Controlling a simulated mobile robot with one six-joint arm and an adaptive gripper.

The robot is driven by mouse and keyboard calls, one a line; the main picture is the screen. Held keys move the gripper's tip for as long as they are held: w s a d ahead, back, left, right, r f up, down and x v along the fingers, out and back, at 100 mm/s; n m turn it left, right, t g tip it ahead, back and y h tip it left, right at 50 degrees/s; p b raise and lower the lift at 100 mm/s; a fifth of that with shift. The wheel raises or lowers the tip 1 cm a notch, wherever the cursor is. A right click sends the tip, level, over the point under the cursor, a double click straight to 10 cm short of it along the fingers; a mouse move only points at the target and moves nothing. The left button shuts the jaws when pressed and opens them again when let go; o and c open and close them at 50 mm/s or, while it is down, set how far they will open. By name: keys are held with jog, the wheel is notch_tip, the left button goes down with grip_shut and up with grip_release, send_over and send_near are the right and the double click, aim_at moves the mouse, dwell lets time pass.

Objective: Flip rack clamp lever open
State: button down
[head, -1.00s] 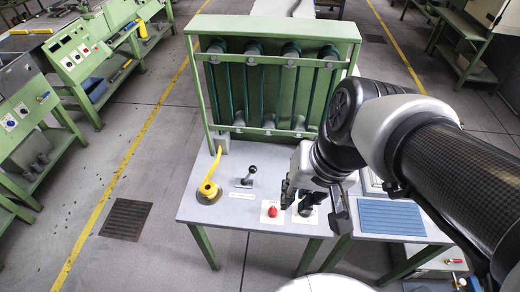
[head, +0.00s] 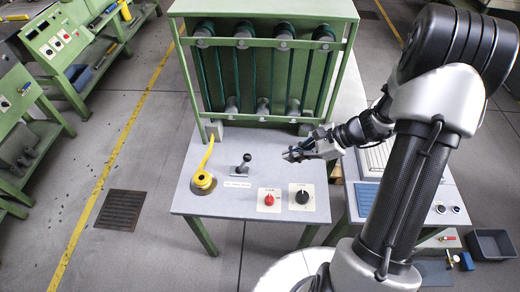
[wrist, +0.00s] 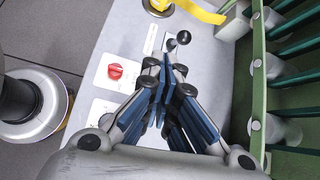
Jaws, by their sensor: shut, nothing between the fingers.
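A short lever with a black ball knob (head: 246,158) stands on a grey base on the tabletop, with a white label in front of it. A yellow lever (head: 207,157) on a round yellow hub is to its left, leaning up toward the rack. I cannot read which one is the rack clamp lever. My gripper (head: 288,157) is shut and empty, above the table to the right of the black-knobbed lever and apart from it. In the wrist view the black knob (wrist: 184,38) lies just beyond my fingertips (wrist: 167,68). The yellow lever (wrist: 200,10) is at the top edge.
A red knob (head: 268,199) and a black rotary knob (head: 302,197) sit on white plates at the table's front. The green rack (head: 266,97) with several rods and rollers stands behind. A grey bin (head: 493,244) is on the floor at right.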

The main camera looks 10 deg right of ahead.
aim_at(244, 164)
jog(key=w+d+f+m+t, duration=0.1)
jog(key=d+f+m, duration=0.2)
jog(key=f, duration=0.3)
jog(key=shift+w+m+t, duration=0.3)
jog(key=shift+m, duration=0.1)
jog(key=shift+a, duration=0.1)
jog(key=b+x, duration=0.3)
jog(key=x, duration=0.7)
jog(key=shift+a+f, duration=0.15)
jog(key=shift+a, duration=0.05)
jog(key=shift+w+a+r, duration=0.25)
jog(key=shift+w+a, duration=0.05)
jog(key=shift+a, duration=0.2)
jog(key=shift+w+a+r, duration=0.25)
jog(key=shift+w+a, duration=0.1)
jog(key=shift+a, duration=0.2)
jog(key=shift+w+a+r+b, duration=0.2)
jog(key=shift+w+a+b, duration=0.1)
jog(key=shift+a, duration=0.2)
jog(key=shift+a+r+p, duration=0.25)
jog(key=shift+r+p, duration=0.05)
jog(key=shift+p, duration=0.1)
